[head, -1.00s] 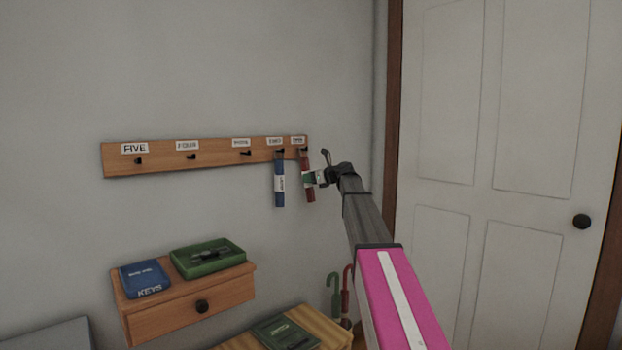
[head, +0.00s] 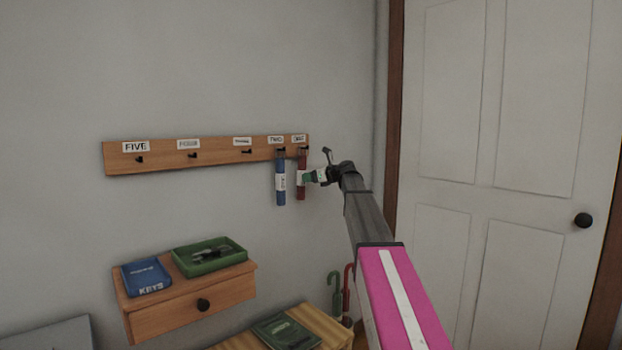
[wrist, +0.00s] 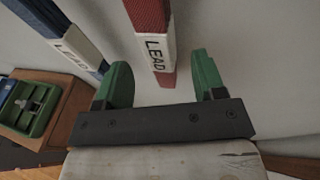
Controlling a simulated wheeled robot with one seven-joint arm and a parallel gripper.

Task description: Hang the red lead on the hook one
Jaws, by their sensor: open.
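The red lead (head: 302,190) hangs straight down below the rightmost hook, under the label that appears to read ONE (head: 299,138). In the wrist view the red lead (wrist: 152,18) with its white LEAD tag hangs between my gripper's two green fingers, apart from both. My gripper (wrist: 159,82) is open; in the head view my gripper (head: 306,177) is at the red lead's right side. The lead's top at the hook is small and hard to make out. The blue lead (head: 280,190) hangs from hook TWO, left of the red one.
The wooden hook rail (head: 215,157) has empty hooks at FIVE, FOUR and the middle label. Below are a small drawer shelf (head: 180,316) with a blue KEYS book (head: 146,277) and green tray (head: 209,256). A white door (head: 500,200) stands at right.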

